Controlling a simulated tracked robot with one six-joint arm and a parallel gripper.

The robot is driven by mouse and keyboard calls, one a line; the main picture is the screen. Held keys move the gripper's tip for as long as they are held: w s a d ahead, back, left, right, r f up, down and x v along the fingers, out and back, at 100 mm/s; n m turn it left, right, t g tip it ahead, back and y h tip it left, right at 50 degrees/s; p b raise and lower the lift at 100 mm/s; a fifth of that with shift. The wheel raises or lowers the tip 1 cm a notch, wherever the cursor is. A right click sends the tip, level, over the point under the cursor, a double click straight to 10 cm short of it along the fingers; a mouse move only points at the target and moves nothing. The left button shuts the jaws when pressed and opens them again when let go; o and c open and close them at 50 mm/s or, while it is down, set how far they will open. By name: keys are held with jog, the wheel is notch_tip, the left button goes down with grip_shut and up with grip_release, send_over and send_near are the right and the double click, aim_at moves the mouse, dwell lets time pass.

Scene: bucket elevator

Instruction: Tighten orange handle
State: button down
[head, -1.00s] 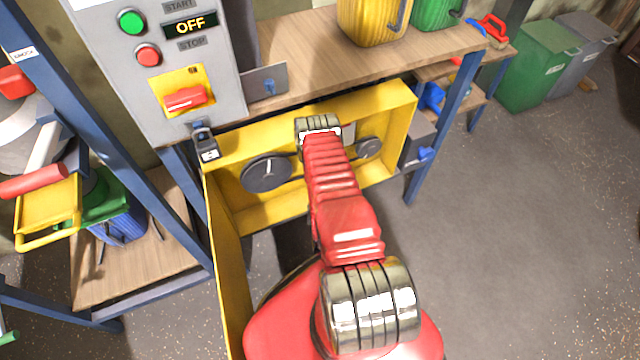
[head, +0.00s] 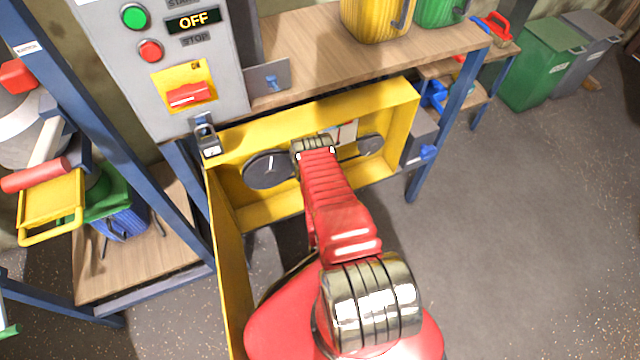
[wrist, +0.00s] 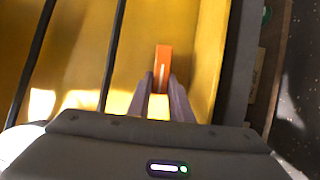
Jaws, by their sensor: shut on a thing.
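The orange handle (wrist: 163,58) shows in the wrist view as a small upright orange bar with a pale line on it, in front of the yellow housing wall. My gripper (wrist: 161,88) has its two fingers closed on the near end of the handle. In the head view my red arm reaches into the open yellow box (head: 270,215), and it hides the handle and the fingertips. Two dark pulleys sit inside the box, a large one (head: 268,169) left of my arm and a small one (head: 370,145) to its right.
Two dark belt runs (wrist: 112,55) pass left of the handle in the wrist view. The yellow door (head: 228,270) hangs open on the left. A control box (head: 165,65) reading OFF and a padlock (head: 208,140) are above left. Open floor lies right.

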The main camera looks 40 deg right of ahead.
jog(key=shift+a+f, duration=0.15)
jog(key=shift+a, duration=0.05)
jog(key=c, duration=1.9)
grip_release()
jog(key=o, duration=0.3)
jog(key=shift+d, duration=0.15)
